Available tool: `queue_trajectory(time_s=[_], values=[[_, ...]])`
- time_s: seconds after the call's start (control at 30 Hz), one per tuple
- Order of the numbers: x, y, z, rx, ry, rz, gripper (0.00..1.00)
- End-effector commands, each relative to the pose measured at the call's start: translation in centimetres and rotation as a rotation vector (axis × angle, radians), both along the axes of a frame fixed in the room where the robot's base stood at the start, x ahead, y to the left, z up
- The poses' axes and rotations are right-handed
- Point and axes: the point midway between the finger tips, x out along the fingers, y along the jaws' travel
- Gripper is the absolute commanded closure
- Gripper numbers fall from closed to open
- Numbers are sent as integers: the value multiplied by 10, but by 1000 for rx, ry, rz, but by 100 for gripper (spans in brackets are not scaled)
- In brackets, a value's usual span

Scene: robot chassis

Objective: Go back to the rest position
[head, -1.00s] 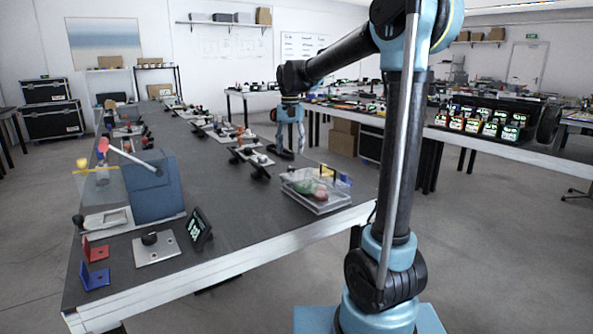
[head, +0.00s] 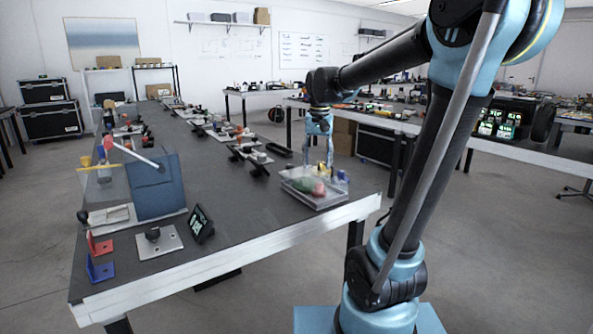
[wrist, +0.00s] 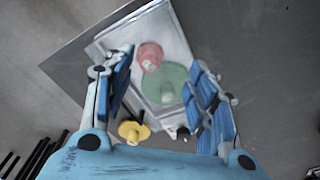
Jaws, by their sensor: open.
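My gripper (head: 318,160) hangs from the arm in the head view, above the right end of the long dark table (head: 250,215). In the wrist view its two blue fingers are spread apart with nothing between them (wrist: 163,78). Below it is a clear, shallow tray (head: 320,206), which also shows in the wrist view (wrist: 168,28). A red piece (wrist: 150,56) and a green round piece (wrist: 172,84) lie in the tray. A yellow piece (wrist: 133,131) shows near the left finger.
A blue bin (head: 157,190), a small dark display (head: 201,223), a metal plate with a black knob (head: 158,241), and red (head: 99,244) and blue (head: 99,269) brackets stand at the table's left. Another long table (head: 550,158) stands behind at the right.

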Motion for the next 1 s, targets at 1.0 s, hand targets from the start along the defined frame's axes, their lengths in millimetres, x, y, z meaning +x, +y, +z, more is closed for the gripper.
queue_trajectory(time_s=[1.0], values=[[-212, -118, -163, -30, -132, 117, 48]])
